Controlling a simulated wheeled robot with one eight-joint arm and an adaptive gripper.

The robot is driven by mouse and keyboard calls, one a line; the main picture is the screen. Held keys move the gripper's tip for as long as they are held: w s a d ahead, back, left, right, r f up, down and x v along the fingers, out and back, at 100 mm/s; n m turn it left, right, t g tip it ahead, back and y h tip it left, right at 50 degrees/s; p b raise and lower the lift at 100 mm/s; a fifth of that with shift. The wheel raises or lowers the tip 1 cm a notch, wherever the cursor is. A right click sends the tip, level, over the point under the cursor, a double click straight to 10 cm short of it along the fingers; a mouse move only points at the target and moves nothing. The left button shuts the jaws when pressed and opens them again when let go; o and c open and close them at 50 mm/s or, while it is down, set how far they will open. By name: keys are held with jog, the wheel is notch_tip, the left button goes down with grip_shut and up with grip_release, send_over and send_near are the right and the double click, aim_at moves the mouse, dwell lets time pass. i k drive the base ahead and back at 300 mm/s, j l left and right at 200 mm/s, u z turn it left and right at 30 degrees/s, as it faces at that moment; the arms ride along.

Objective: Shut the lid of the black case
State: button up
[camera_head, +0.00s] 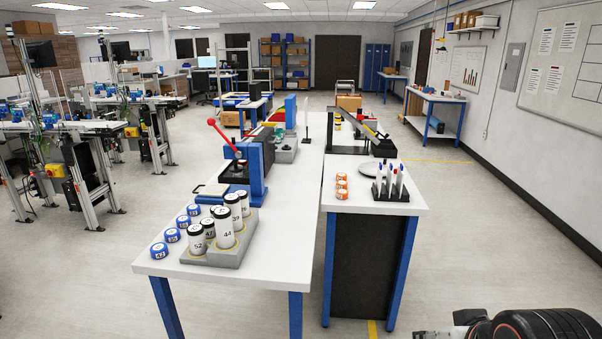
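I cannot pick out the black case for certain. A black object (383,148) at the far part of the right bench, with a slanted panel (362,124) rising to its left, may be it. It is too small to tell whether that panel is a lid. At the bottom right edge is my arm, with what looks like the metal end of my gripper (442,333). It is cut off by the frame, well nearer to me than the bench and apart from everything on it. Whether the fingers are open or shut does not show.
The left bench (275,265) holds a grey rack of numbered white cylinders (225,235), blue-capped pieces (172,235) and a blue press with a red lever (250,165). The right bench (375,203) holds orange pieces (341,187) and a pen stand (390,188). Floor to the right is clear.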

aim_at(266, 137)
jog(key=i+l+u, duration=0.45)
jog(key=i, duration=0.2)
jog(key=i+l+u, duration=0.45)
jog(key=l, duration=0.25)
jog(key=i+l+u, duration=0.2)
jog(key=i+l, duration=0.75)
jog(key=i, duration=0.05)
